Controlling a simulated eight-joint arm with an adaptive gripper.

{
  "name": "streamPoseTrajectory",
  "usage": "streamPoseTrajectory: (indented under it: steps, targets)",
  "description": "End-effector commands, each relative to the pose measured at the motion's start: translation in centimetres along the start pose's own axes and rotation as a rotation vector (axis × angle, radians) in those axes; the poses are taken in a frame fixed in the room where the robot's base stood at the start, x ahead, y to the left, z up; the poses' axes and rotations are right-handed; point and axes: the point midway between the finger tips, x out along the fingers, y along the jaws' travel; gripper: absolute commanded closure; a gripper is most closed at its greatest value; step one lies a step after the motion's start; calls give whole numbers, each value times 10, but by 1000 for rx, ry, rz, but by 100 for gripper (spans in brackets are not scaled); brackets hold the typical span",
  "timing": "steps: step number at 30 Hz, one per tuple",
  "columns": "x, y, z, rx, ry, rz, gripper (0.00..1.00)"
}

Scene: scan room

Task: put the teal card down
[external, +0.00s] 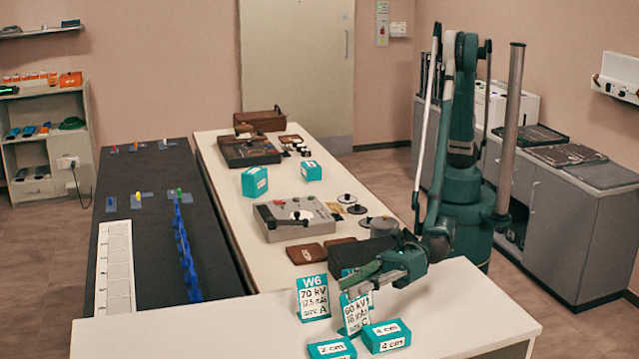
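A teal-edged white card (356,315) reading "60 kV" and "C" is at the front white table, slightly tilted. My gripper (354,283) is at its top edge and appears shut on it, hiding its upper part. I cannot tell whether its lower edge touches the table. A similar teal card (313,298), marked W6, 70 kV and A, stands upright just to the left.
Two teal blocks marked in cm, one (332,348) at the front edge and one (386,337) to its right, lie close before the cards. A dark box (345,257) is behind the gripper. The front table (200,335) is clear at left and right.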

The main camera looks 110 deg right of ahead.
Motion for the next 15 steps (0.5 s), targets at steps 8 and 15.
streamPoseTrajectory:
  steps: [8, 15]
  targets:
    - [0, 0, 0, 0, 0, 0, 90]
    - [0, 0, 0, 0, 0, 0, 100]
